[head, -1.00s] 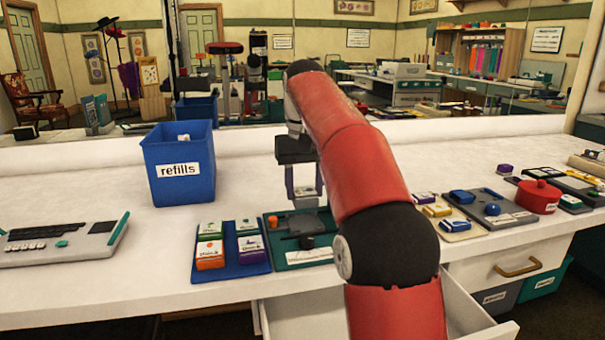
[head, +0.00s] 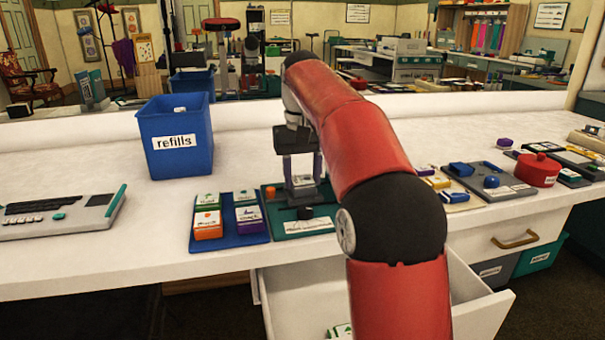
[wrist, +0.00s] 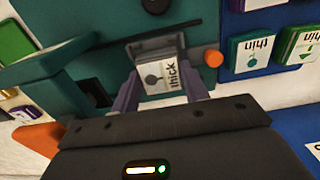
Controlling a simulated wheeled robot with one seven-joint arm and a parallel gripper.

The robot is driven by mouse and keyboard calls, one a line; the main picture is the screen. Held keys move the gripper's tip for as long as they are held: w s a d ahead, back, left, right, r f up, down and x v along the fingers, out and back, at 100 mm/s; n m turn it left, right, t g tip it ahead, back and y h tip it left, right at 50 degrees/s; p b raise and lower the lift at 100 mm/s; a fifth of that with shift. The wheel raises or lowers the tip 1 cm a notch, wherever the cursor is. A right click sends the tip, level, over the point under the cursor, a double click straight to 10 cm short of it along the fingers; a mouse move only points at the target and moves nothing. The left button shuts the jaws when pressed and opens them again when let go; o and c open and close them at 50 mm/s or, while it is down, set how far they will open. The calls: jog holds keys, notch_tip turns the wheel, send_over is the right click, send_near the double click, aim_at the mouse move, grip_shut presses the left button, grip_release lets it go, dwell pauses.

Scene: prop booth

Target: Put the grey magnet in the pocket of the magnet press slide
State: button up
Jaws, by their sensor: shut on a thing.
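The grey magnet (wrist: 158,75) has a white label reading "thick" and sits between the fingers of my gripper (wrist: 163,98) in the wrist view. My gripper (head: 302,182) is shut on it, low over the green magnet press (head: 322,222). The press has an orange knob (head: 270,193), a black knob (head: 305,212) and a white label at its front. It also shows in the wrist view (wrist: 120,60). The magnet and fingers hide the slide's pocket, so I cannot tell whether the magnet is inside it or just above.
A blue tray (head: 228,240) with several labelled boxes stands left of the press. A blue refills bin (head: 176,140) is behind it. Trays with small parts and a red pot (head: 538,170) lie to the right. An open drawer (head: 300,290) juts out below the press.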

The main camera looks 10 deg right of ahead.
jog(key=o, duration=1.1)
jog(key=shift+c, duration=0.2)
notch_tip(320, 180, up, 6)
jog(key=shift+f+p, duration=0.2)
jog(key=shift+p, duration=0.45)
jog(key=shift+r, duration=1.1)
